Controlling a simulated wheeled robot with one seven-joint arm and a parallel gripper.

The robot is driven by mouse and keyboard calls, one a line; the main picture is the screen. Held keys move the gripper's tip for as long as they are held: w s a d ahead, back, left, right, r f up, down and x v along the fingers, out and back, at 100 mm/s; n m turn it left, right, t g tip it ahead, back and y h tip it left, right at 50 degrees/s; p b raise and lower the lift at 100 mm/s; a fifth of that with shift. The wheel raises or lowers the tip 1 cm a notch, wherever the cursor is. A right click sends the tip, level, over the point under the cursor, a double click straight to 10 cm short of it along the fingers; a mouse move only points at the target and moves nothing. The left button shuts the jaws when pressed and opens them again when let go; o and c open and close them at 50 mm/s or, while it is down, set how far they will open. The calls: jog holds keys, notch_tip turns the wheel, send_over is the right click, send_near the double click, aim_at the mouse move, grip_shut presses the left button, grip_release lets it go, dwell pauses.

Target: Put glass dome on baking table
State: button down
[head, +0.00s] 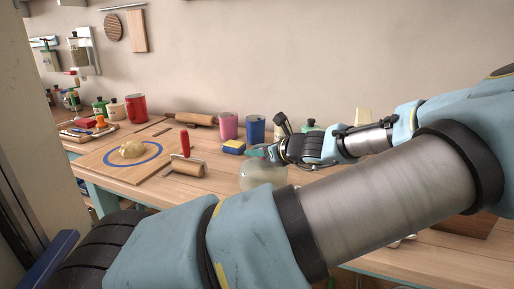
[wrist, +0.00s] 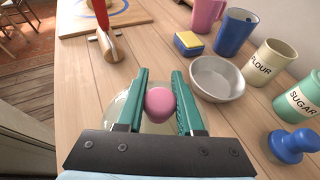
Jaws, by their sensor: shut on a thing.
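The glass dome (head: 262,173) is a clear, rounded cover near the front edge of the baking table (head: 215,190). Its pink knob (wrist: 160,103) sits between the green jaws in the wrist view, with the clear glass (wrist: 124,112) showing faintly below. My gripper (head: 262,153) is shut on the knob from above; its fingertips also show in the wrist view (wrist: 160,76). The dome looks upright. I cannot tell whether its rim touches the wooden top or hangs slightly above it.
Close by are a grey bowl (wrist: 217,79), a blue-yellow sponge (head: 234,147), a red-handled roller (head: 187,168) and a blue stamp (wrist: 294,145). A dough board (head: 112,165) lies left. Cups and canisters line the back. Bare wood lies between roller and bowl.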

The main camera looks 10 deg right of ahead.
jog(key=shift+f, duration=0.25)
jog(key=shift+f, duration=0.65)
jog(key=shift+f+b, duration=0.2)
jog(key=shift+b, duration=0.1)
dwell(0.4)
jog(key=shift+c, duration=2.3)
grip_release()
jog(key=shift+c, duration=0.3)
jog(key=c, duration=0.3)
jog(key=shift+s+d+r, duration=0.1)
jog(key=shift+c, duration=0.2)
